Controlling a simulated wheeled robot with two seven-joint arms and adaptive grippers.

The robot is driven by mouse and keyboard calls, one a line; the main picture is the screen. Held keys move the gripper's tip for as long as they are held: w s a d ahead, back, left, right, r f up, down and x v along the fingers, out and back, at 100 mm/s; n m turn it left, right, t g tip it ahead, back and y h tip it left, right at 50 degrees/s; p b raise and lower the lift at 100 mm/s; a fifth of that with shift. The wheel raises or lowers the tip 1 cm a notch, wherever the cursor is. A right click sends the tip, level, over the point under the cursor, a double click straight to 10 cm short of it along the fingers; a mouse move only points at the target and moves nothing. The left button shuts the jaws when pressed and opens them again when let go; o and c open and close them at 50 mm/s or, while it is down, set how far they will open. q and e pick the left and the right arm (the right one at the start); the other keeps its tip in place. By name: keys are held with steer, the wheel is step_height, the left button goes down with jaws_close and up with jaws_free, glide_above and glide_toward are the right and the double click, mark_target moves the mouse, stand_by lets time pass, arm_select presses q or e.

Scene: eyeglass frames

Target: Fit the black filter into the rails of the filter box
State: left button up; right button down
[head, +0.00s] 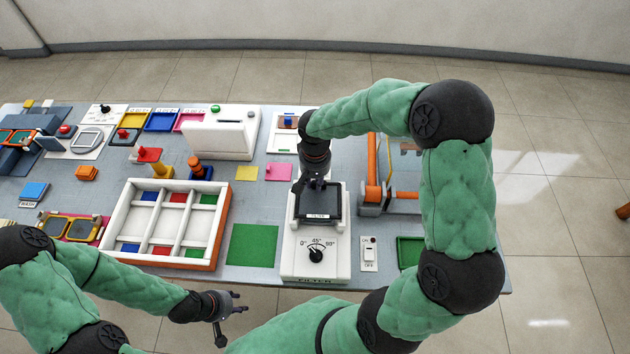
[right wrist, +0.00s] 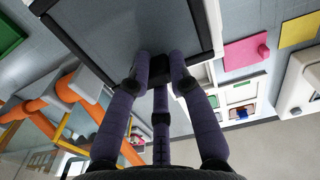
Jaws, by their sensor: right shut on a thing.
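The white filter box (head: 334,262) stands right of centre in the head view, with an angle dial (head: 316,255) on its front. The black filter (head: 318,203), a dark framed plate, lies over the upper part of the box. It fills the top of the right wrist view (right wrist: 140,28). My right gripper (head: 314,184) is shut on the filter's small black tab (right wrist: 160,70) at its far edge. I cannot tell whether the filter sits in the rails or just above them. My left gripper (head: 240,302) is open and empty near the table's front edge.
A white-and-orange compartment tray (head: 218,240) and a green mat (head: 252,245) lie left of the box. An on/off switch (head: 369,254) and an orange-armed fixture (head: 373,175) stand close on its right. A pink plate (head: 278,171) is behind left.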

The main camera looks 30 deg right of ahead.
steer(key=shift+f+b, duration=0.55)
steer(key=shift+f, duration=0.1)
stand_by(1.1)
steer(key=c, duration=1)
jaws_free()
steer(key=shift+c, duration=0.2)
steer(key=shift+r, duration=0.1)
step_height(320, 180, up, 12)
